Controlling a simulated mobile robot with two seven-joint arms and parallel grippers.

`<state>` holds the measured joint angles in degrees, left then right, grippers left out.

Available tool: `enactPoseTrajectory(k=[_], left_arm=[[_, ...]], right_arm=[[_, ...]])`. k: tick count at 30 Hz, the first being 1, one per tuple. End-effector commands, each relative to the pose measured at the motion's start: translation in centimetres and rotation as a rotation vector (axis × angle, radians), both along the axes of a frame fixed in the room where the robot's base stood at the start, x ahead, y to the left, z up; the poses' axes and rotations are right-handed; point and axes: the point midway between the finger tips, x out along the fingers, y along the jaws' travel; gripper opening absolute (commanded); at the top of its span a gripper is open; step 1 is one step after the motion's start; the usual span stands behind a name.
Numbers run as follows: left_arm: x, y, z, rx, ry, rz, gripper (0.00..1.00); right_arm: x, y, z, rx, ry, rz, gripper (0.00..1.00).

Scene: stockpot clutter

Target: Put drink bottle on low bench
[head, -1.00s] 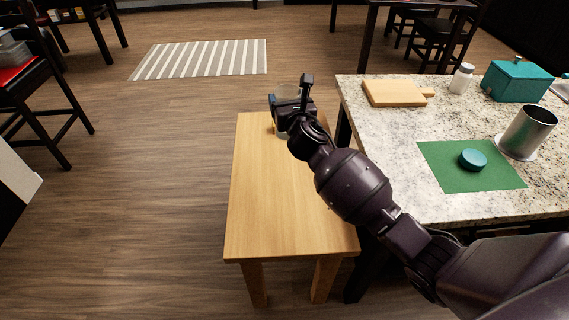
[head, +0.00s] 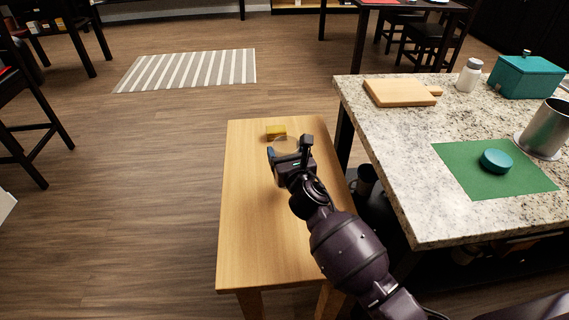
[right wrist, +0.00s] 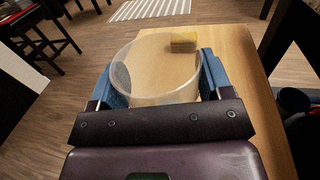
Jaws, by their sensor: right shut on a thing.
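My right gripper (head: 286,156) is over the far part of the low wooden bench (head: 248,225). It is shut on a clear, round container (head: 286,145), which also shows between the blue fingers in the right wrist view (right wrist: 155,70). This see-through container is the likely drink bottle, but its shape below the rim is hard to make out. I cannot tell whether its base touches the bench. The bench also shows in the right wrist view (right wrist: 232,62). My left gripper is not in view.
A yellow block (head: 276,132) lies on the bench just beyond the container. A granite counter (head: 400,165) stands to the right, with a cutting board (head: 398,93), white bottle (head: 468,75), teal box (head: 527,75) and metal pot (head: 546,130). The bench's near part is clear.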

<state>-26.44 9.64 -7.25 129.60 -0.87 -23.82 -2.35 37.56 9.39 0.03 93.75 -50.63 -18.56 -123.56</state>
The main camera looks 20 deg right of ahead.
Motion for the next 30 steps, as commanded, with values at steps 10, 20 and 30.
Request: enactPoseTrajectory(k=[10, 20, 30], left_arm=[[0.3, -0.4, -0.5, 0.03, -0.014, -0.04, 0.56], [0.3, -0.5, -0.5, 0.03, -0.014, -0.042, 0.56], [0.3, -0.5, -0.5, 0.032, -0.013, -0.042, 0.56]], right_arm=[[-0.1, 0.0, -4.1, 0.0, 0.006, -0.001, 0.3], [-0.1, 0.0, -4.2, -0.001, 0.004, 0.0, 0.29], [-0.1, 0.0, -4.2, 0.0, 0.004, 0.0, 0.98]])
